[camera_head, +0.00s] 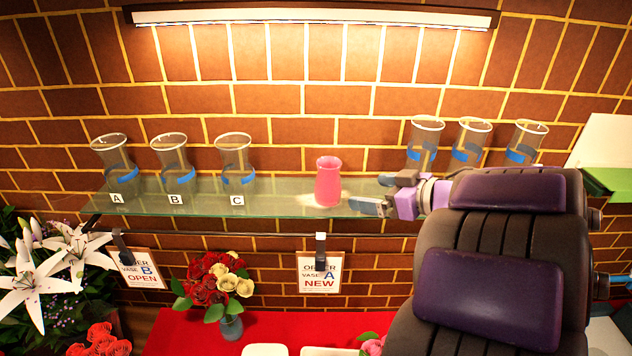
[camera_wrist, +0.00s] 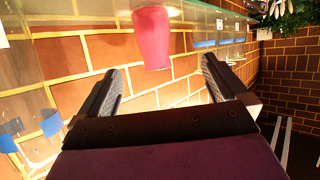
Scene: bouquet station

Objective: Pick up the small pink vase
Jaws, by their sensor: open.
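The small pink vase (camera_head: 328,182) stands upright on the glass shelf (camera_head: 270,206), right of the vase labelled C. In the wrist view the pink vase (camera_wrist: 152,38) shows at the top centre, beyond and between the two fingers. My gripper (camera_head: 370,206) is just right of the vase at about shelf height, apart from it. In the wrist view my gripper (camera_wrist: 160,85) has its fingers spread wide with nothing between them. Part of the gripper is hidden behind its own wrist in the head view.
Clear vases A (camera_head: 113,165), B (camera_head: 173,165) and C (camera_head: 235,160) stand left on the shelf. Several more clear vases (camera_head: 425,142) stand at right behind my arm. Order cards (camera_head: 318,273) hang below. A rose bouquet (camera_head: 217,285) stands on the red table (camera_head: 180,335).

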